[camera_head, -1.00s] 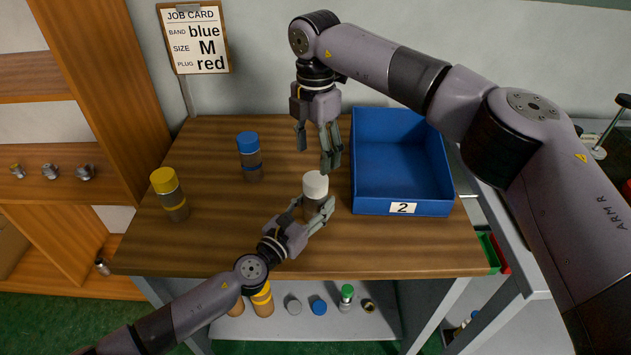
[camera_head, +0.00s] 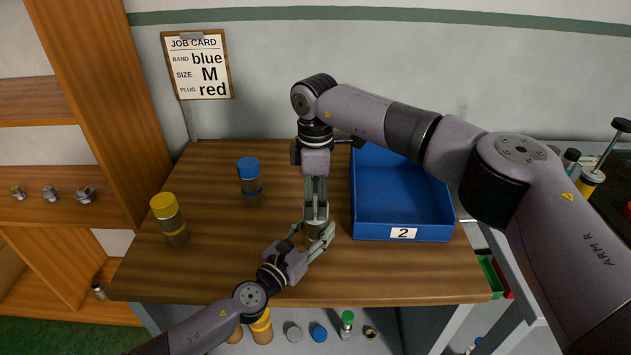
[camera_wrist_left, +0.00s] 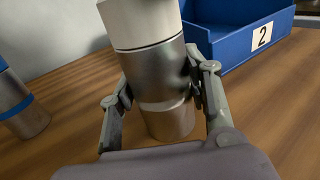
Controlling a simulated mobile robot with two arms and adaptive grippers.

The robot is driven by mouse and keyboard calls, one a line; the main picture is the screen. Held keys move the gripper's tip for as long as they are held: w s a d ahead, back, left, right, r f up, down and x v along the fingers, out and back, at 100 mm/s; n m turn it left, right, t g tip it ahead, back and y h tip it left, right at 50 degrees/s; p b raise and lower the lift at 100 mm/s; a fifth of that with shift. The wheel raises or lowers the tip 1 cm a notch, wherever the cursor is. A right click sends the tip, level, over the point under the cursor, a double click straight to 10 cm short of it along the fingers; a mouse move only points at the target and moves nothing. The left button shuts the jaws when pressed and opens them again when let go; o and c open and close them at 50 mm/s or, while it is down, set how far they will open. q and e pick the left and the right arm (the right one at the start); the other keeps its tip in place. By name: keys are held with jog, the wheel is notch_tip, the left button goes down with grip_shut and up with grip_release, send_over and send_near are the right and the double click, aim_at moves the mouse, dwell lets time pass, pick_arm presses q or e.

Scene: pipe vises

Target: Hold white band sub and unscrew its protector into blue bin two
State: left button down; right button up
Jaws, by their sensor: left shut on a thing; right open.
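The white band sub (camera_head: 314,231) stands upright on the table, mostly hidden in the head view by both grippers. In the left wrist view it is a steel cylinder (camera_wrist_left: 157,72) with a white protector (camera_wrist_left: 142,24) on top and a pale band lower down. My left gripper (camera_head: 318,240) is shut on its steel body from the front. My right gripper (camera_head: 315,212) points straight down over the sub's top, open, its fingers hiding the protector in the head view. Blue bin two (camera_head: 403,223), labelled 2, stands just to the right.
A blue-capped sub (camera_head: 250,181) stands left of the grippers, and a yellow-capped one (camera_head: 168,219) farther left. A job card (camera_head: 198,66) stands behind. Wooden shelves (camera_head: 100,190) border the left. The bin's visible interior looks empty.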

jog(key=shift+f, duration=1.35)
jog(key=shift+c, duration=0.3)
